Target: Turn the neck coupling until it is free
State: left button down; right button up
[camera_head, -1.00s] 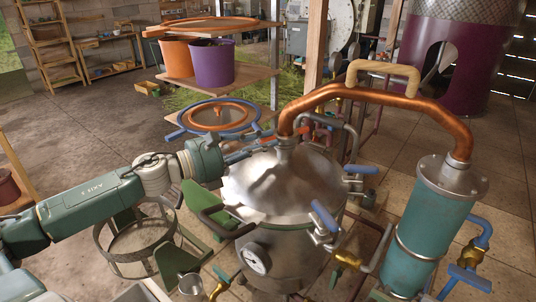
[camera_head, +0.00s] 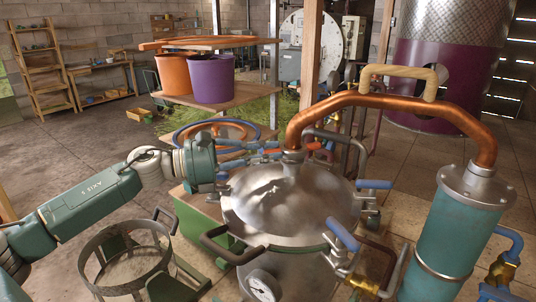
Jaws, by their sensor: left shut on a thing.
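The still pot (camera_head: 285,205) is a steel vessel with a domed lid. A copper pipe (camera_head: 390,101) rises from its neck and bends over to a teal condenser (camera_head: 458,235) on the right. The neck coupling (camera_head: 293,157) is a small grey collar where the pipe meets the lid, partly hidden by my fingers. My left gripper (camera_head: 278,149) comes in from the left with blue fingers. It is shut at the neck, just above the lid, on the coupling. My right gripper is not in view.
Blue-handled clamps (camera_head: 343,235) and a black side handle (camera_head: 230,248) stand out around the lid. A wooden handle (camera_head: 403,80) sits on the pipe. An empty ring stand (camera_head: 125,257) is at front left. Orange (camera_head: 178,74) and purple (camera_head: 212,80) buckets stand behind.

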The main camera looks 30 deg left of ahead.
pick_arm(q)
jog(key=c, duration=1.7)
grip_release()
jog(key=shift+a, duration=0.15)
jog(key=shift+w+a, duration=0.1)
jog(key=v, duration=1.2)
